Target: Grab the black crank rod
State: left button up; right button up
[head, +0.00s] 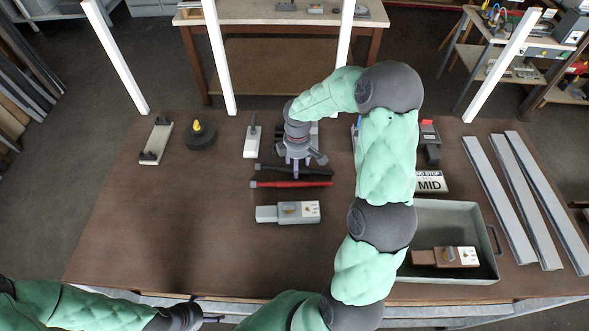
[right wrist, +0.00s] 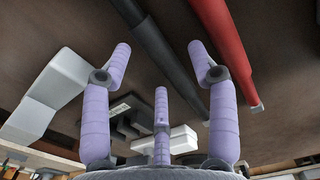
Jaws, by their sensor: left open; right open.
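The black crank rod (head: 318,170) lies on the brown table, with a red rod (head: 300,184) just in front of it. My right gripper (head: 298,168) is over the middle of the black rod and hides part of it. In the right wrist view, the black rod (right wrist: 165,55) runs diagonally past the spread purple fingers of the right gripper (right wrist: 160,60), which is open and empty. I cannot tell whether the fingers touch the rod. The red rod (right wrist: 222,50) is to its right there. My left gripper (head: 212,318) is open at the table's front edge, away from the rods.
A grey box-shaped part (head: 288,212) lies in front of the rods. A grey-green crate (head: 450,212) holding a brown block stands at right, near long grey profiles (head: 515,200). A black disc (head: 200,138) and a white bracket (head: 156,140) are at left. The front-left table is clear.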

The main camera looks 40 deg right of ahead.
jog(key=shift+f, duration=0.3)
grip_shut()
jog(key=shift+r, duration=0.1)
